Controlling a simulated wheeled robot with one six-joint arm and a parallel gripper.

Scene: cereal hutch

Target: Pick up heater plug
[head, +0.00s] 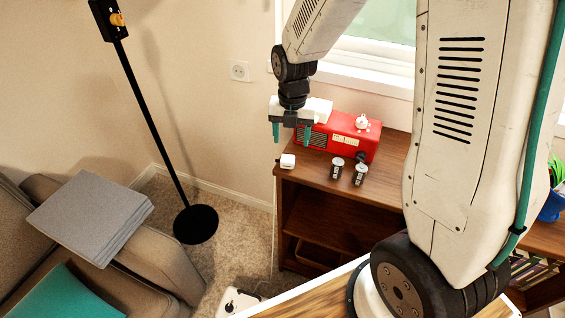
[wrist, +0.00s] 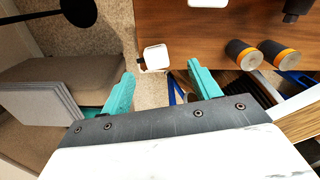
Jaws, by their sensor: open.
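A small white block that looks like the heater plug (head: 287,161) sits at the left front corner of the brown wooden hutch top (head: 325,178). In the wrist view the plug (wrist: 155,57) lies just beyond and between my fingertips, near the hutch edge. A thin pale cord seems to hang down from that corner in the head view. My gripper (head: 291,137) is open and empty, with its teal fingers pointing down above the plug. In the wrist view my gripper (wrist: 161,69) has a clear gap between the fingers, and neither finger visibly touches the plug.
A wall socket (head: 239,70) is at the back.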

